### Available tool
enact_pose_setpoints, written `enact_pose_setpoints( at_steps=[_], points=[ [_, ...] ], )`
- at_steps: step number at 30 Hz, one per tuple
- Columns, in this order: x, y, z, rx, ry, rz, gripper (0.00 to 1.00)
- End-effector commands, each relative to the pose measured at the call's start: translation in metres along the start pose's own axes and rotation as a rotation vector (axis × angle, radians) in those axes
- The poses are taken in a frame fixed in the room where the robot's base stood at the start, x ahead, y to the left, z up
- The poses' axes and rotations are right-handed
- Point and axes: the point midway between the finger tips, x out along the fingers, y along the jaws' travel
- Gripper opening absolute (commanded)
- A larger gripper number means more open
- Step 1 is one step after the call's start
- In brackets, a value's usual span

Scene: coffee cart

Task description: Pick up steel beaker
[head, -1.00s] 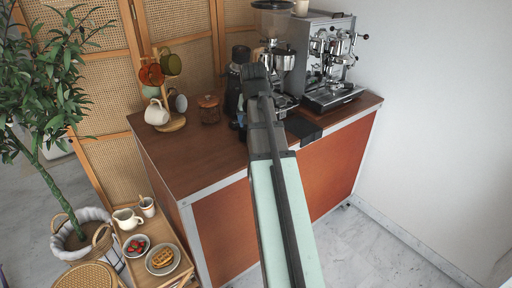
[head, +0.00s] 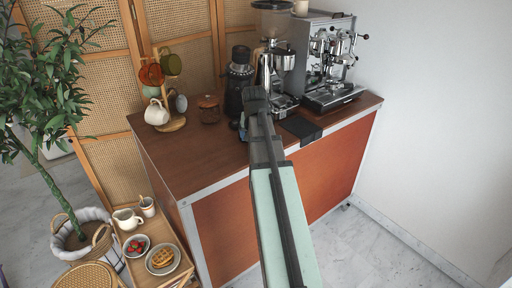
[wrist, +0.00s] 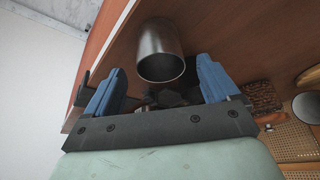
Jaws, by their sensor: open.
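The steel beaker (wrist: 160,45) is a plain brushed cylinder in the upper middle of the wrist view, its dark open mouth facing the camera. My gripper (wrist: 160,68) is open. Its blue fingers show on either side of the beaker's mouth, with visible gaps, and do not appear to touch it. In the head view my gripper (head: 243,128) is low over the wooden counter (head: 190,170), mostly hidden by my arm. I cannot make out the beaker there.
A black grinder (head: 238,85) and a chrome grinder (head: 275,60) stand just behind my gripper. The espresso machine (head: 325,60) is to the right, a black mat (head: 300,128) beside my arm. A mug tree (head: 172,122) and a lidded jar (head: 209,108) stand left. The front-left counter is clear.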

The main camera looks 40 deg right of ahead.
Motion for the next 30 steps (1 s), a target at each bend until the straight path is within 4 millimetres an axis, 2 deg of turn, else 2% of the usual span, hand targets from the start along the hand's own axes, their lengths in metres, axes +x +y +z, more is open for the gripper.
enact_pose_setpoints(
  at_steps=[12, 21, 30],
  points=[
    [0.043, -0.001, 0.001, 0.0, -0.001, 0.001, 0.88],
    [0.048, -0.001, 0.001, -0.001, 0.001, 0.0, 0.88],
    [0.047, -0.001, 0.001, -0.001, 0.001, 0.0, 0.6]
  ],
)
